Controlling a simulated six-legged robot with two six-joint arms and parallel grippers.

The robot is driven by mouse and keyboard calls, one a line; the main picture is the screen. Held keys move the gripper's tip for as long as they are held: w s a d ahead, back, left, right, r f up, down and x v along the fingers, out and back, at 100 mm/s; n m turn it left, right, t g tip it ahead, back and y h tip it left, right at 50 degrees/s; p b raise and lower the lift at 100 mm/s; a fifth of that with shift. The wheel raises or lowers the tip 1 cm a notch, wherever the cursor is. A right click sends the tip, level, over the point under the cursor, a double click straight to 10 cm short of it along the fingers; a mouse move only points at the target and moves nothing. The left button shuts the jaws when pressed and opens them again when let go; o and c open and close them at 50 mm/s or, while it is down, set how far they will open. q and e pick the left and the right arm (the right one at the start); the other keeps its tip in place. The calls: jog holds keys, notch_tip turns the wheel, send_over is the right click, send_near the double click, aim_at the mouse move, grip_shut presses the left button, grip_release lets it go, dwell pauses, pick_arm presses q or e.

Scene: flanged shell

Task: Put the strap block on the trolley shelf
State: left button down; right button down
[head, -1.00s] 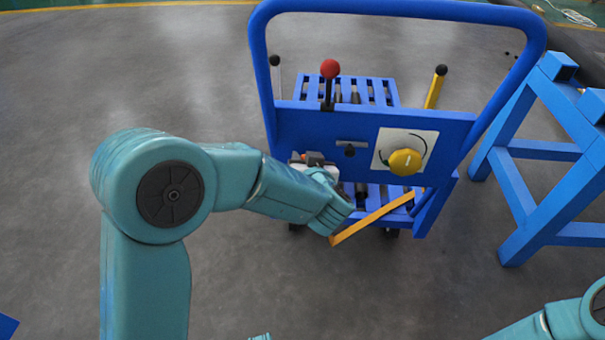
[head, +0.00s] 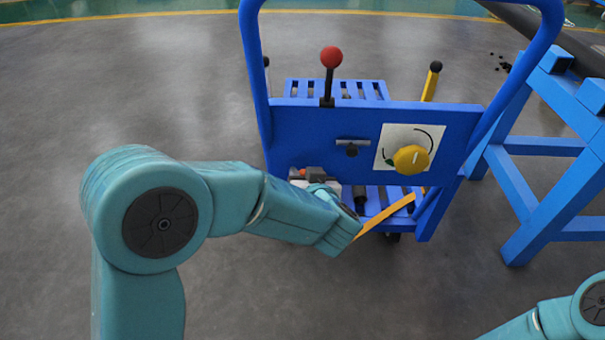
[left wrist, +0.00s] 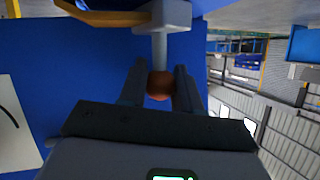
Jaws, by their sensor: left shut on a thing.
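The blue trolley (head: 345,120) stands in front of me in the head view, with its slatted shelf (head: 375,193) low behind the panel. In the left wrist view my left gripper (left wrist: 160,88) is shut on a reddish-brown ball knob (left wrist: 160,84). The knob sits on a grey stem with a grey block (left wrist: 168,15) at its end, beside an orange-yellow bar (left wrist: 108,17). This bar also slants across the low front of the trolley in the head view (head: 390,214). My wrist hides its left end. I cannot make out the strap block. My right gripper is out of view.
The trolley panel carries a red-knobbed lever (head: 331,60), a yellow dial (head: 411,159) and a yellow handle (head: 431,84). A blue stand (head: 535,210) with a dark pipe on it is close on the right. The floor to the left is clear.

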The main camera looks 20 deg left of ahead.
pick_arm(q)
jog(key=c, duration=0.8)
grip_release()
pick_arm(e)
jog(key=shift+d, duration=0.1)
pick_arm(q)
jog(key=p+v, duration=0.5)
jog(key=v, duration=0.7)
jog(key=shift+r+p, duration=0.15)
jog(key=shift+p, duration=0.25)
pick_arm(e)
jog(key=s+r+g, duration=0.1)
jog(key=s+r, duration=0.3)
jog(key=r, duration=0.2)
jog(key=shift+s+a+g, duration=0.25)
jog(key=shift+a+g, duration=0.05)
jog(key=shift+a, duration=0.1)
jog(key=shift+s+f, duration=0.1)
